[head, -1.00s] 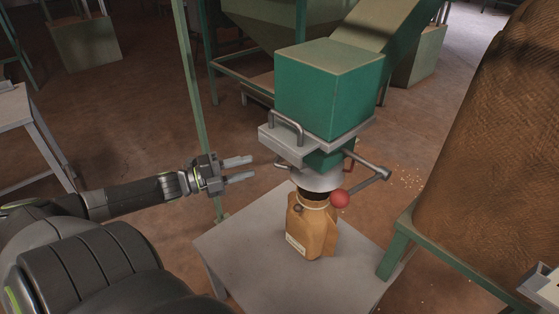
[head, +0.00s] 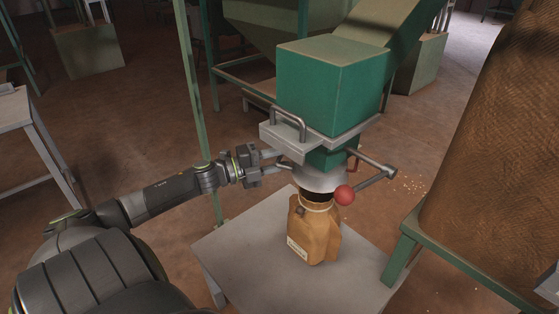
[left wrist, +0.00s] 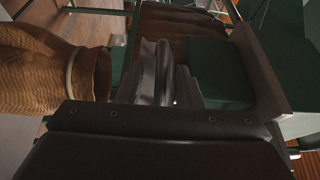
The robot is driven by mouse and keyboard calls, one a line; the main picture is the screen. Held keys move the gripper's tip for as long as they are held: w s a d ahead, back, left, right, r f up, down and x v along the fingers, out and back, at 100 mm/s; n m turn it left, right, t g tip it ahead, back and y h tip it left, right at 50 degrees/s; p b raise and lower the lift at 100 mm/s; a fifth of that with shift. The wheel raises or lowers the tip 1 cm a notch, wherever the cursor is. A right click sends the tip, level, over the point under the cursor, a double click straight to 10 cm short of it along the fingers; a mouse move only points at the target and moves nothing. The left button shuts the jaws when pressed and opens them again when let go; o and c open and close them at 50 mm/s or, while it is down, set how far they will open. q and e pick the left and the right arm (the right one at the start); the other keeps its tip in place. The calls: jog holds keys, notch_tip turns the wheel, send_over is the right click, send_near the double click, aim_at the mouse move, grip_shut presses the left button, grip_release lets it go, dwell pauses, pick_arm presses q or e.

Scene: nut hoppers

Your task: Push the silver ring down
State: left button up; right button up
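The silver ring (head: 318,179) is a flared metal collar around the spout under the green hopper box (head: 325,92). The neck of a brown paper bag (head: 314,235) is just below it. My left gripper (head: 283,160) is at the collar's left side, just under the grey slide plate. Its fingers look apart, with nothing seen between them; whether they touch the collar is unclear. In the left wrist view, the silver metal (left wrist: 155,72) is close ahead, between the bag (left wrist: 35,75) at left and green metal at right. My right gripper is not in view.
The bag stands on a grey table (head: 235,250) with clear room around it. A lever with a red ball (head: 344,195) sticks out beside the spout. A grey handle (head: 289,122) is above my gripper. A large sack (head: 500,140) stands at right.

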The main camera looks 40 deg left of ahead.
pick_arm(q)
jog(key=shift+w, duration=0.1)
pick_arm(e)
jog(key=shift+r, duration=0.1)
pick_arm(q)
grip_shut()
dwell(0.3)
jog(key=shift+f, duration=0.15)
notch_tip(320, 180, down, 8)
jog(key=b, duration=0.4)
jog(key=shift+r+b, duration=0.2)
jog(key=shift+b, duration=0.1)
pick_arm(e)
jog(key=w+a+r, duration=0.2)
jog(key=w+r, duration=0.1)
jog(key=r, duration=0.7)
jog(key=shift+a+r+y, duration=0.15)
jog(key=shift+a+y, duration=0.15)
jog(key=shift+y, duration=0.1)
